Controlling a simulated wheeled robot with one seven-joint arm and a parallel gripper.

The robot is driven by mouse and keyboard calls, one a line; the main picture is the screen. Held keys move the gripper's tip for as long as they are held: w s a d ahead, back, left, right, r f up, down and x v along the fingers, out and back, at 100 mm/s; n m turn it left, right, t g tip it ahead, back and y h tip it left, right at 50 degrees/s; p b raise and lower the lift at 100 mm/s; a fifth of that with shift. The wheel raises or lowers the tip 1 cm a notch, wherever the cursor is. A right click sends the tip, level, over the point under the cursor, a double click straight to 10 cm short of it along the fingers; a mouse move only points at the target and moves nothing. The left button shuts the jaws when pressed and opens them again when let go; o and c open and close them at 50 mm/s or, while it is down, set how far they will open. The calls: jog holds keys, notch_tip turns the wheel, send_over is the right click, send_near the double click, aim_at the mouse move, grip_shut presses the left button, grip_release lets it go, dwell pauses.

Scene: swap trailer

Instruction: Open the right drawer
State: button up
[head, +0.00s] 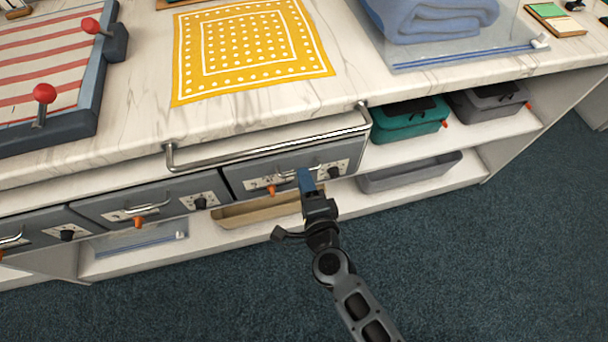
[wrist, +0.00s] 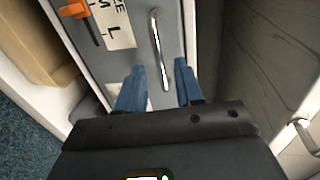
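The right drawer (head: 290,162) is a grey front under the counter edge, and it is shut. It has an orange slider (head: 271,190), a black knob (head: 333,172) and white label plates. My gripper (head: 304,175) is in front of the drawer's middle and hides part of its handle. In the wrist view, the metal bar handle (wrist: 157,45) runs lengthwise on the grey drawer front. The blue fingers of my gripper (wrist: 159,65) are apart, one on each side of the handle's lower end in the picture. I cannot tell whether they touch it.
A metal rail (head: 265,145) runs along the counter edge just above the drawer. Another grey drawer (head: 120,200) is to the left. A tan tray (head: 255,212) and a grey tray (head: 410,173) are on the lower shelf. The carpet (head: 480,260) in front is clear.

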jog(key=shift+x, duration=1.3)
jog(key=shift+c, duration=0.4)
grip_shut()
